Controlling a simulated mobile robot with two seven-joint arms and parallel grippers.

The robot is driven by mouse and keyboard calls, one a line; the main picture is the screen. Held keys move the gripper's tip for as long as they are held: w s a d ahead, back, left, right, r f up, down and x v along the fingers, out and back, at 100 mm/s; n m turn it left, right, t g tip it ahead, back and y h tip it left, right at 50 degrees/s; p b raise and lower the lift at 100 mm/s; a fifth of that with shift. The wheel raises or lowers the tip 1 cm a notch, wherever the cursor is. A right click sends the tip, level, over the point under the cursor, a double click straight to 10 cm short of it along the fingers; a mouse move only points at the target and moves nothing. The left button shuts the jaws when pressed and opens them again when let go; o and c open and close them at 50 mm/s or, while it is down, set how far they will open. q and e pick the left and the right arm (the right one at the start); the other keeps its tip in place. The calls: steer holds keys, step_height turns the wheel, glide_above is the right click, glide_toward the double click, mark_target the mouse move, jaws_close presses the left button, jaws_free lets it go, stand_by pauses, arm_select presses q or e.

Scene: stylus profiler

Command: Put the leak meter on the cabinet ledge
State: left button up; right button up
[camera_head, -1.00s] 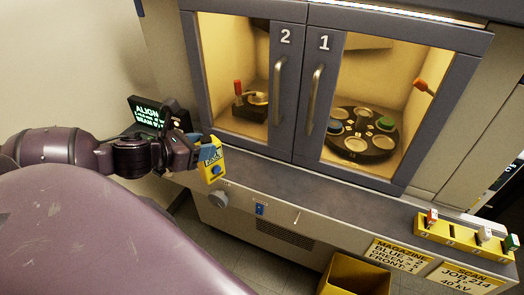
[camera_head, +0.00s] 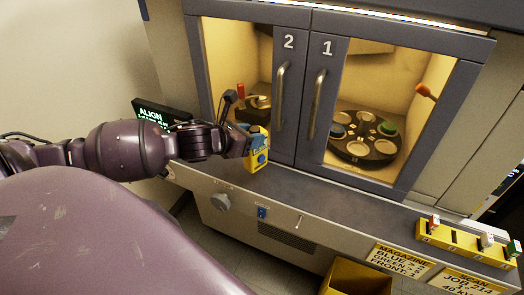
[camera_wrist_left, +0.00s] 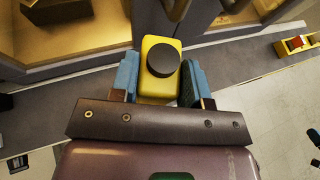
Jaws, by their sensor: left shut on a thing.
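In the left wrist view the yellow meter (camera_wrist_left: 159,89) shows a dark round knob, with a blue jaw on each side. My left gripper (camera_head: 252,142) is shut on it and holds it upright in front of door 2. The cabinet ledge (camera_head: 300,192) is a grey strip below the doors. The meter is at the ledge's left part; whether its base touches the ledge I cannot tell.
Two glass doors with vertical handles (camera_head: 279,97) stand shut behind the ledge. A yellow rack (camera_head: 452,239) with several small blocks sits at the ledge's right end. A yellow bin (camera_head: 352,277) stands below. The ledge's middle is clear.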

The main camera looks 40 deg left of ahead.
mark_target(262, 152)
arm_select(q)
steer(key=shift+w+d+r, duration=0.1)
steer(key=shift+w+d, duration=0.15)
steer(key=shift+w, duration=0.25)
steer(key=shift+w+d, duration=0.2)
steer(key=shift+w, duration=0.25)
steer(key=shift+w+d+f, duration=0.1)
steer(key=shift+w+f, duration=0.05)
steer(key=shift+f, duration=2.9)
steer(key=shift+w+d+f, duration=0.15)
steer(key=shift+w+f, duration=0.25)
steer(key=shift+f, duration=0.35)
steer(key=o, duration=1.1)
steer(key=shift+r, duration=0.15)
